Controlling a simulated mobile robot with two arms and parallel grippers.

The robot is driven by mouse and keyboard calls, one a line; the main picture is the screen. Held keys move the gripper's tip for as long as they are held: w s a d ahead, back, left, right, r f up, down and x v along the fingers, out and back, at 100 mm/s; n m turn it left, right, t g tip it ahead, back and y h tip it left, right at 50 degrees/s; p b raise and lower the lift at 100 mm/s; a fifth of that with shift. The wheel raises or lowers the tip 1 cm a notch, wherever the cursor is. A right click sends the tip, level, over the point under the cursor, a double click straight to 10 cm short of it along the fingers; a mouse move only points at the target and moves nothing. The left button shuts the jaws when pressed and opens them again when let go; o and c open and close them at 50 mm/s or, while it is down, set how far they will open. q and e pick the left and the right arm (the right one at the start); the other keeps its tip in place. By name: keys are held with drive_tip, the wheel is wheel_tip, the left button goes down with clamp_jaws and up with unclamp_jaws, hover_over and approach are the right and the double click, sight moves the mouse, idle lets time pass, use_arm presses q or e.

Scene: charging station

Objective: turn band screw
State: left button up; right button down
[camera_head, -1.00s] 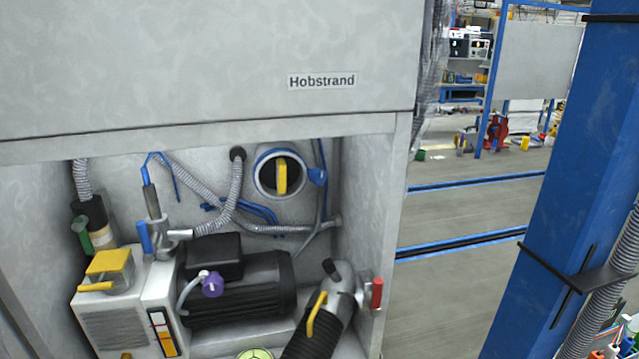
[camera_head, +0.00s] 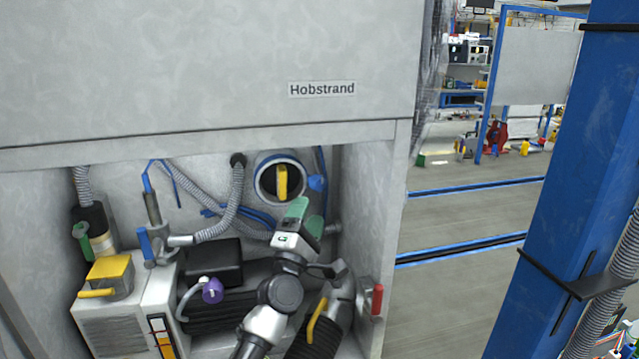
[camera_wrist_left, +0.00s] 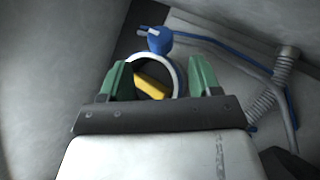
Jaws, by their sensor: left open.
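A blue-banded round port (camera_head: 258,171) sits on the back wall of the cabinet, with a yellow handle (camera_head: 282,182) across its dark opening. A blue knob (camera_head: 317,183), which looks like the band screw, stands at the right side of the band. In the left wrist view the blue knob (camera_wrist_left: 159,40) shows beyond the fingertips, above the yellow handle (camera_wrist_left: 150,84). My left gripper (camera_head: 306,213) has green fingers, is open and empty, and is just below the port and knob, apart from the knob. The wrist view shows its fingers spread (camera_wrist_left: 160,80). My right gripper is not seen.
A black motor (camera_head: 215,262), a white pump unit with a yellow cap (camera_head: 108,270) and grey hoses (camera_head: 232,197) fill the cabinet's left and middle. A black hose with a yellow lever (camera_head: 317,318) and a red-handled valve (camera_head: 377,299) stand at the right, near the side wall.

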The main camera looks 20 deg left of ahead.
sight(317, 187)
use_arm(q)
drive_tip(key=x, duration=0.8)
drive_tip(key=shift+w+r, duration=0.1)
drive_tip(key=shift+w, duration=0.05)
drive_tip(key=c, duration=0.9)
drive_tip(key=shift+r+p, duration=0.1)
drive_tip(key=shift+p, duration=0.5)
drive_tip(key=m+g+p, duration=0.1)
drive_tip(key=g+p, duration=0.2)
drive_tip(key=p, duration=0.7)
drive_tip(key=m+g+h+p, duration=0.1)
drive_tip(key=m+g+p, duration=0.1)
drive_tip(key=p, duration=0.8)
drive_tip(key=shift+r+g, duration=0.1)
drive_tip(key=shift+g, duration=0.3)
drive_tip(key=shift+f+m+g+p, duration=0.25)
drive_tip(key=shift+m+g+p, duration=0.15)
drive_tip(key=shift+p, duration=0.75)
